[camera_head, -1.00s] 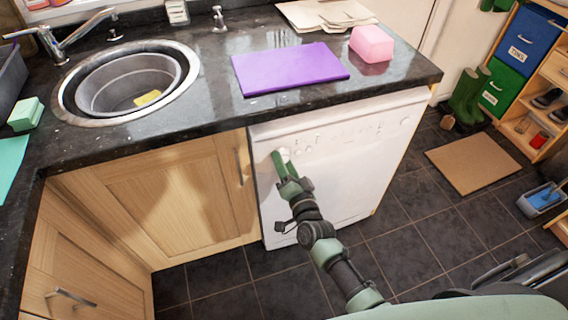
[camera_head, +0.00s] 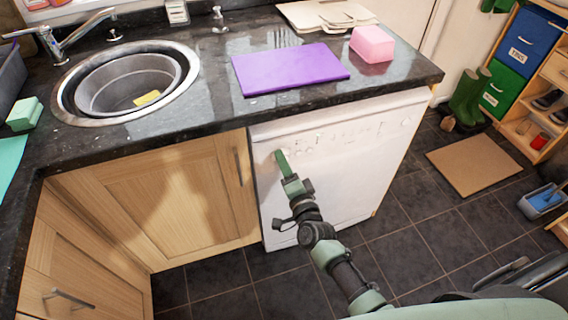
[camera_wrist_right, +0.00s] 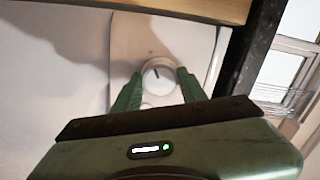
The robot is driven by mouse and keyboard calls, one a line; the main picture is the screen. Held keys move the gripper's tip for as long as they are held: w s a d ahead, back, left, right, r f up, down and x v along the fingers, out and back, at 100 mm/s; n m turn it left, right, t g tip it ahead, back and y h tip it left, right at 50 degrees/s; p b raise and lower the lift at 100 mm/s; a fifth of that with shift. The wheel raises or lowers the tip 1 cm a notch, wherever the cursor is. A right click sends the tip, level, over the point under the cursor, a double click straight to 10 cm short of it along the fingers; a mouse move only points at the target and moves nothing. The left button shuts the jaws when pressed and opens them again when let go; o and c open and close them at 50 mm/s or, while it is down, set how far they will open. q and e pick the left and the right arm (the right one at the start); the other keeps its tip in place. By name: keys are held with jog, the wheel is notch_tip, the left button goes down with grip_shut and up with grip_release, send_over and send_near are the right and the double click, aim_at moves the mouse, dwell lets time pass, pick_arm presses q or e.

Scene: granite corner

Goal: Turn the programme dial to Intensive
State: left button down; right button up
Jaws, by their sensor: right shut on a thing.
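The white dishwasher (camera_head: 345,165) stands under the worktop, with its control panel along the top of the door. My right gripper (camera_head: 280,156) is at the left end of that panel and hides the dial there in the head view. In the right wrist view the round white programme dial (camera_wrist_right: 158,75) shows a dark pointer line on its face. The two green fingers of my right gripper (camera_wrist_right: 157,82) are on either side of the dial, shut on it. The panel's lettering is too small to read. My left gripper is in neither view.
The dark worktop (camera_head: 205,125) overhangs the dishwasher. On it are a purple board (camera_head: 290,68), a pink block (camera_head: 371,44) and a round sink (camera_head: 125,85). A wooden cupboard door (camera_head: 160,195) is left of the dishwasher. The tiled floor in front is mostly clear.

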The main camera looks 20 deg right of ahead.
jog(key=o, duration=1.4)
jog(key=s, duration=0.8)
jog(key=shift+d, duration=0.15)
jog(key=shift+w+f, duration=0.1)
jog(key=s+f+n+g, duration=0.3)
jog(key=s+f, duration=0.3)
jog(key=f, duration=0.4)
jog(key=s+f+n+g+y+p, duration=0.1)
jog(key=s+f+n+g, duration=0.3)
jog(key=f, duration=0.6)
jog(key=s+f+n+g, duration=0.2)
jog(key=s+f+n, duration=0.1)
jog(key=s+f, duration=0.55)
jog(key=s+d+f+n+g, duration=0.2)
jog(key=s+f, duration=0.2)
jog(key=s, duration=0.4)
jog(key=s+d+f+n+g+h+p, duration=0.1)
jog(key=s+d+f+n+g, duration=0.1)
jog(key=s+f, duration=0.3)
jog(key=s+d+f+n+g, duration=0.2)
jog(key=s+f+g, duration=0.2)
jog(key=s, duration=0.7)
jog(key=shift+s+d+f+h, duration=0.1)
jog(key=shift+s+f+h, duration=0.1)
jog(key=shift+s+h, duration=0.15)
